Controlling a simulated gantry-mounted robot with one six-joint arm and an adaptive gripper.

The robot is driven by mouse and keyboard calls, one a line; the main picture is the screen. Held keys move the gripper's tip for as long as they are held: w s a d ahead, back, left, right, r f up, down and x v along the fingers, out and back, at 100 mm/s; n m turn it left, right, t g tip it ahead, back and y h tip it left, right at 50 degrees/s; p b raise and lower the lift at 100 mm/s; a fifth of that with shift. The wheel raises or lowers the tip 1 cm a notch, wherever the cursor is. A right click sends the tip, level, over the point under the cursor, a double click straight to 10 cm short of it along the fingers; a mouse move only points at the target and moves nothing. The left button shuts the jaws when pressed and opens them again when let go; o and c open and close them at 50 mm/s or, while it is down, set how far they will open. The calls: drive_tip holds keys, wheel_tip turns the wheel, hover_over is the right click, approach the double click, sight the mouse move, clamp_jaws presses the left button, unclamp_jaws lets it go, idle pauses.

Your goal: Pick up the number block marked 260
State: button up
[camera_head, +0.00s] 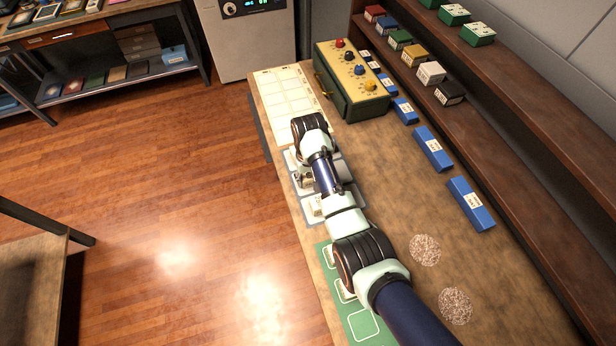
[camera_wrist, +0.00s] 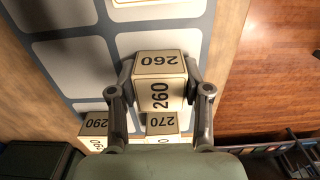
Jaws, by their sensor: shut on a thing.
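The block marked 260 (camera_wrist: 160,92) is cream with dark edges, and its number shows on two faces in the wrist view. My gripper (camera_wrist: 160,82) has one finger on each side of it and is shut on it. I cannot tell whether the block touches the mat below. A block marked 270 (camera_wrist: 161,124) stands just nearer in that view, partly hidden behind the 260 block. In the head view my arm covers most of the blocks and the gripper.
The grey-blue mat (camera_wrist: 82,52) has white cells. A green box with coloured knobs (camera_head: 350,82) stands at the far end of the table. Blue boxes (camera_head: 433,148) line the right side below the shelf (camera_head: 505,90). A green mat (camera_head: 341,297) lies nearer.

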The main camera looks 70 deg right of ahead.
drive_tip(key=shift+r, duration=0.1)
wheel_tip(320, 180, up, 20)
drive_tip(key=p, duration=1.1)
